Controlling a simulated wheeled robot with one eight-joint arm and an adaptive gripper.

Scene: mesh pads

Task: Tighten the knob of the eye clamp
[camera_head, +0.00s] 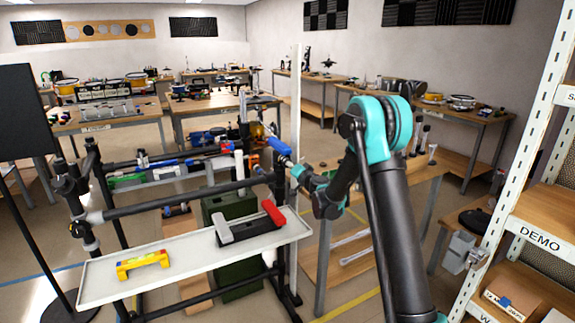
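My arm reaches left from its teal elbow, and its wrist ends beside the right end of a black pipe frame (165,203). My gripper (283,166) is small and dark there, close to the frame's right upright. I cannot tell whether its fingers are open or shut, or whether they touch anything. A blue cylindrical piece (279,147) shows just above it; I cannot tell whether it is held. Dark clamp fittings (76,190) sit on the frame's left upright. I cannot make out for sure which fitting is the eye clamp, and its knob is not clearly visible.
A white post (295,95) stands behind the wrist. A shelf rack (510,210) is at right, a black panel (22,112) at left.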

